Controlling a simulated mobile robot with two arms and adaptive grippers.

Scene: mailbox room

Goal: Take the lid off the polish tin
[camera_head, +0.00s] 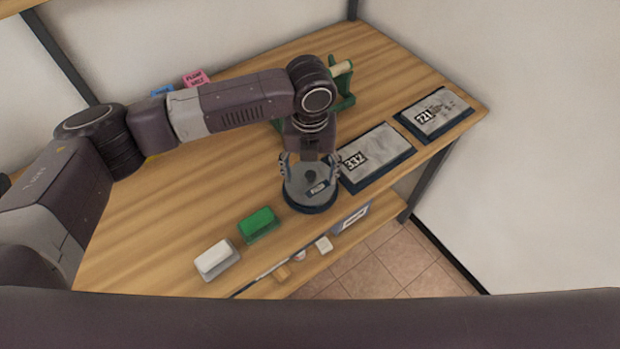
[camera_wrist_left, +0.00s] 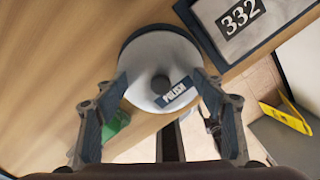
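The polish tin (camera_head: 312,205) is round with a dark blue rim and stands near the table's front edge. Its grey lid (camera_head: 299,190) has a dark knob in the middle and a label. In the left wrist view the lid (camera_wrist_left: 150,52) shows from above, with the label reading POLISH. My left gripper (camera_head: 311,178) points down over the tin, its fingers spread on either side of the lid. In the wrist view the left gripper (camera_wrist_left: 161,80) has a wide gap between its fingertips, close to the lid's edges; whether they touch is unclear. My right gripper is not in view.
A framed 332 plate (camera_head: 377,156) lies close right of the tin, and a 721 plate (camera_head: 434,113) lies farther right. A green block (camera_head: 259,224) and a white block (camera_head: 216,259) lie to the left. A green stand (camera_head: 343,83) is behind my arm. A shelf below holds small items.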

